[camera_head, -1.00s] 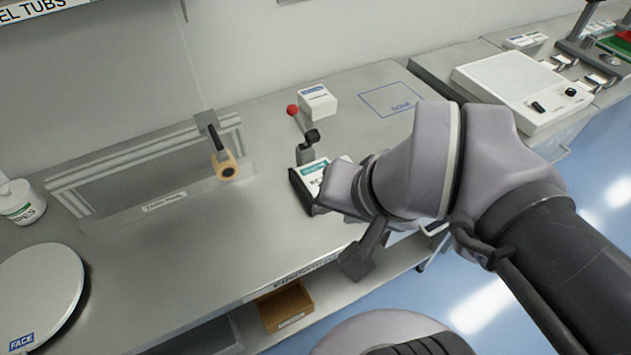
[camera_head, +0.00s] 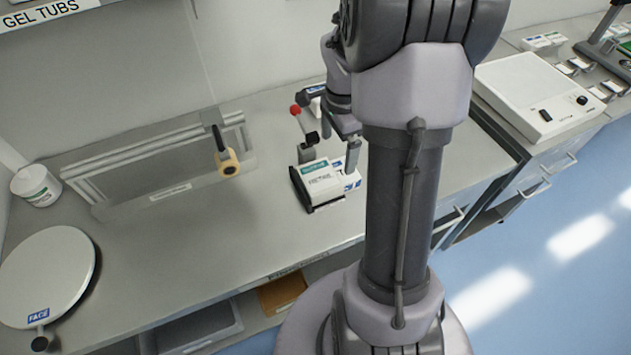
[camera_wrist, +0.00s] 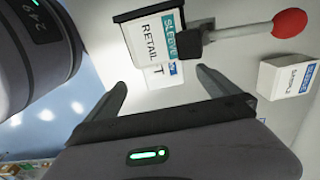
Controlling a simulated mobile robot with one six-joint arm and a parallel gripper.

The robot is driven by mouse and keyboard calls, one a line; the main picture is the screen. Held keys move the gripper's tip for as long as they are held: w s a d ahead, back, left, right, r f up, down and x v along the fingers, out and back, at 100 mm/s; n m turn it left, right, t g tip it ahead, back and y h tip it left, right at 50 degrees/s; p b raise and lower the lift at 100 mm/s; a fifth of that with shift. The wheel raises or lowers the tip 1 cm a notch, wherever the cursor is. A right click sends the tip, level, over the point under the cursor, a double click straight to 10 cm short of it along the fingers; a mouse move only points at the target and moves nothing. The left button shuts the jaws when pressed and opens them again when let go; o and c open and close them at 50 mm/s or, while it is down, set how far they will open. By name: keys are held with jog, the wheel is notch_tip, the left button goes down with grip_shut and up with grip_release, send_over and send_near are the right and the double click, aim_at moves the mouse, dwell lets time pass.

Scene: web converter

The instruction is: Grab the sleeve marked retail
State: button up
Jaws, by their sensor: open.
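The sleeve marked retail (camera_head: 325,186) is a white box with a teal label. It sits in a dark holder on the bench, beside a clamp with a red-knobbed lever (camera_head: 297,111). In the wrist view the sleeve (camera_wrist: 150,42) shows the word RETAIL, and the clamp's arm covers part of its teal label. A white piece with a blue label (camera_wrist: 160,74) shows just below it, partly hidden. My gripper (camera_wrist: 161,78) is open and empty. Its fingers point toward the sleeve and appear apart from it. In the head view my arm hides part of the gripper.
A round plate (camera_head: 45,275) and a white tub (camera_head: 36,185) are far left. A white device (camera_head: 535,95) stands at right. Bench between is clear.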

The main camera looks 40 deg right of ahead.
aim_at(334, 170)
notch_tip(334, 170, down, 9)
jog(key=b, duration=0.3)
jog(key=shift+w+a+r, duration=0.1)
jog(key=shift+a+r, duration=0.05)
jog(key=shift+r, duration=0.15)
jog(key=shift+c, duration=0.7)
jog(key=c, duration=0.9)
